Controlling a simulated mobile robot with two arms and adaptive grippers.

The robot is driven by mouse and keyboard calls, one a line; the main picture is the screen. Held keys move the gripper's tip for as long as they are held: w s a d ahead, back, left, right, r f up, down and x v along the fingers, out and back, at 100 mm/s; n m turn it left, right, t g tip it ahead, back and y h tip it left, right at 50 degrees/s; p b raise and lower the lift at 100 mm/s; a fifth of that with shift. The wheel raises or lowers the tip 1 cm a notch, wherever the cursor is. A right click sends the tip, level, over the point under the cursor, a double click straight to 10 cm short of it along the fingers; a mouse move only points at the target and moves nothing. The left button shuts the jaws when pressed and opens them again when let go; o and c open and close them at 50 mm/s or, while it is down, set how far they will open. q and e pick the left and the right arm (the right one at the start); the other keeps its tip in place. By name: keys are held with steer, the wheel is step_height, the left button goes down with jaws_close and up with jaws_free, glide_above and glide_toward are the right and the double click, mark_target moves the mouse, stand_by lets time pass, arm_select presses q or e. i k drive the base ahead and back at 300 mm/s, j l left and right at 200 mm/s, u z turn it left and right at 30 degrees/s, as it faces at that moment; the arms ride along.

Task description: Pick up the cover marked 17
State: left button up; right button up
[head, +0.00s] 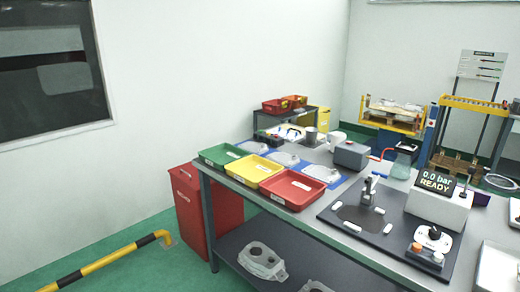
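Several flat grey aluminium covers lie on blue mats on the bench, behind the coloured trays. One is the left cover (252,146), one the middle cover (284,158), and one the right cover (320,172). No number can be read on any of them at this size, so I cannot tell which is marked 17. Larger grey castings (262,261) sit on the dark shelf under the bench. Neither of my grippers is in view.
Green (213,156), yellow (247,174) and red (284,191) trays line the bench's front left edge. A dark plate (335,216) with a clamp stands right of them, beside a display box (437,207) reading "0.0 bar READY". A red bin (186,205) and yellow-black floor rail (110,258) stand left.

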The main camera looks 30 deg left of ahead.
mark_target(327, 177)
steer(key=i+j+u, duration=0.2)
steer(key=i+j, duration=0.25)
steer(key=i+j+u, duration=0.25)
steer(key=i, duration=0.3)
steer(key=i+j+u, duration=0.2)
steer(key=i, duration=0.35)
steer(key=j, duration=0.1)
